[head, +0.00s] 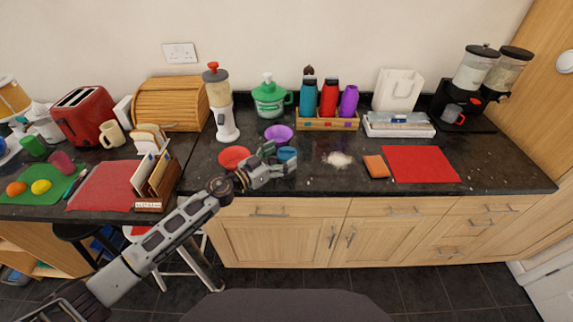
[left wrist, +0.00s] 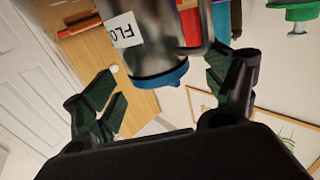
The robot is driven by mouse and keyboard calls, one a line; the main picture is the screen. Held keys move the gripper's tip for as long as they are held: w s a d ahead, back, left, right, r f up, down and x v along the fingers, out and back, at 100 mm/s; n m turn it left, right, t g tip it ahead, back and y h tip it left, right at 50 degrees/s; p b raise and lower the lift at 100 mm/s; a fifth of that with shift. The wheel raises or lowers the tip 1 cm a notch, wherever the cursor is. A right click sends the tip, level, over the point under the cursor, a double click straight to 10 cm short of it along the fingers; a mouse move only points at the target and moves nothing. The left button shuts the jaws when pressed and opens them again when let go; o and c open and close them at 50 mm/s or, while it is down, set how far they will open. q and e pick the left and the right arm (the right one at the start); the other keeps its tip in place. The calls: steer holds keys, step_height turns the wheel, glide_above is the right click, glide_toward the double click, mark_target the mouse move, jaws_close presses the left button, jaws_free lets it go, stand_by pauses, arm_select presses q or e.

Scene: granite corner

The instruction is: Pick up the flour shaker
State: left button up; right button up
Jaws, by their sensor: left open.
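The flour shaker is a metal cylinder with a blue rim, a side handle and a white label reading "FLO". In the left wrist view, the flour shaker (left wrist: 157,38) is at top centre, ahead of and between the spread fingers of my left gripper (left wrist: 163,90). In the head view, only the blue top of the flour shaker (head: 287,153) shows clearly; my gripper hides much of its body. There my left gripper (head: 279,160) is at the shaker, open and holding nothing. I cannot tell whether its fingers touch the shaker. My right gripper is not in view.
A red bowl (head: 234,157) and a purple bowl (head: 279,134) sit close by. A white powder patch (head: 338,159) lies to the right, then an orange sponge (head: 376,166) and a red mat (head: 420,164).

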arm_select(q)
steer(key=shift+x, duration=1.25)
steer(key=shift+c, duration=1.3)
steer(key=c, duration=1.3)
steer(key=shift+r+p, duration=0.5)
steer(key=shift+r, duration=0.3)
step_height(320, 180, up, 6)
steer(key=p, duration=0.3)
steer(key=shift+p, duration=0.3)
steer(key=shift+r+p, duration=0.6)
steer(key=shift+r, duration=0.65)
